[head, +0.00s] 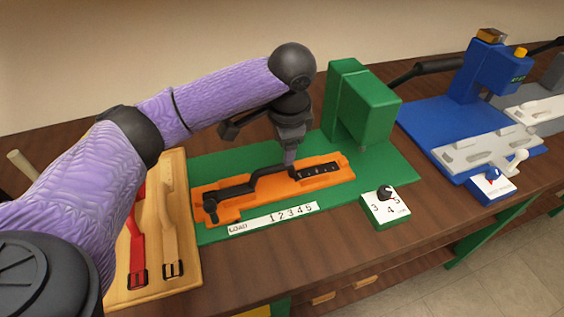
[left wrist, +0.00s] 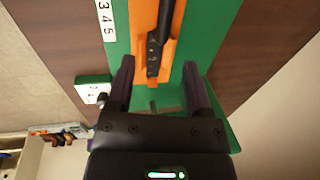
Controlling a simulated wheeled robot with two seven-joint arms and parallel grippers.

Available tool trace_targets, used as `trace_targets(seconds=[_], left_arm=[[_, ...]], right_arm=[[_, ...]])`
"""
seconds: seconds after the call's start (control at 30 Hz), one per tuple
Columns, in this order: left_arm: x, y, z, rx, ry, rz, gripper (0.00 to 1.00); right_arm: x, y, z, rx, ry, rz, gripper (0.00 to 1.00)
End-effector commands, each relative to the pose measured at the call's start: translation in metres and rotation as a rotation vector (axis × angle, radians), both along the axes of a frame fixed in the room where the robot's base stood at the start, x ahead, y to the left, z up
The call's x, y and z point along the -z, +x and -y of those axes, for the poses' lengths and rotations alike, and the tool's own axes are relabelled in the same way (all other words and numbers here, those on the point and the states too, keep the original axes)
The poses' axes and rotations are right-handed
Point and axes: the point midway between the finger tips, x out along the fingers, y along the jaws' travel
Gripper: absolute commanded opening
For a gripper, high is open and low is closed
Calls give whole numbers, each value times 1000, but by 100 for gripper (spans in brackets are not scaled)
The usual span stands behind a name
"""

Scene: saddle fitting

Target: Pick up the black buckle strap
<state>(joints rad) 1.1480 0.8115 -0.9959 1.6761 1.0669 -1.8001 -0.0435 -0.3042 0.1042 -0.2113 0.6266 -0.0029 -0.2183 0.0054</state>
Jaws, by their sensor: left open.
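The black buckle strap (head: 236,190) lies along the orange fixture (head: 228,211) on the green machine's base. Its thicker end is at the left, and a dark section with small holes is at the right. My left gripper (head: 290,158) points down over the middle-right part of the strap. In the left wrist view, the open fingers (left wrist: 157,68) stand on either side of the strap's holed end (left wrist: 153,55). I cannot tell whether they touch it. My right gripper is not in view.
The green machine's block (head: 362,105) stands close behind and right of my gripper. A dial box (head: 385,207) sits in front right. A wooden board (head: 188,235) with red and tan straps is at the left. A blue machine (head: 487,75) stands further right.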

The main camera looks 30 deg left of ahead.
Motion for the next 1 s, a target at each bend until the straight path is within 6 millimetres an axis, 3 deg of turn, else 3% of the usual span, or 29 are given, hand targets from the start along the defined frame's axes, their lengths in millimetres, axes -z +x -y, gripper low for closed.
trace_targets(seconds=[0.07, 0.13, 0.37, 0.53, 0.83, 1.0], left_arm=[[-7, 2, -8, -20, 6, -1, 65], [-1, 3, -11, -24, 7, -5, 65], [50, 6, -17, -22, 8, -6, 65], [84, 4, -22, -22, 7, -5, 65], [89, 5, -23, -20, 7, -1, 65], [89, 5, -23, -19, 7, -1, 29]], right_arm=[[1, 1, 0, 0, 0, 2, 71], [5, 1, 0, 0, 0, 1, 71], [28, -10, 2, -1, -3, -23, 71], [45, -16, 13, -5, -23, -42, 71], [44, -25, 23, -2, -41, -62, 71], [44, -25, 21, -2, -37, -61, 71]])
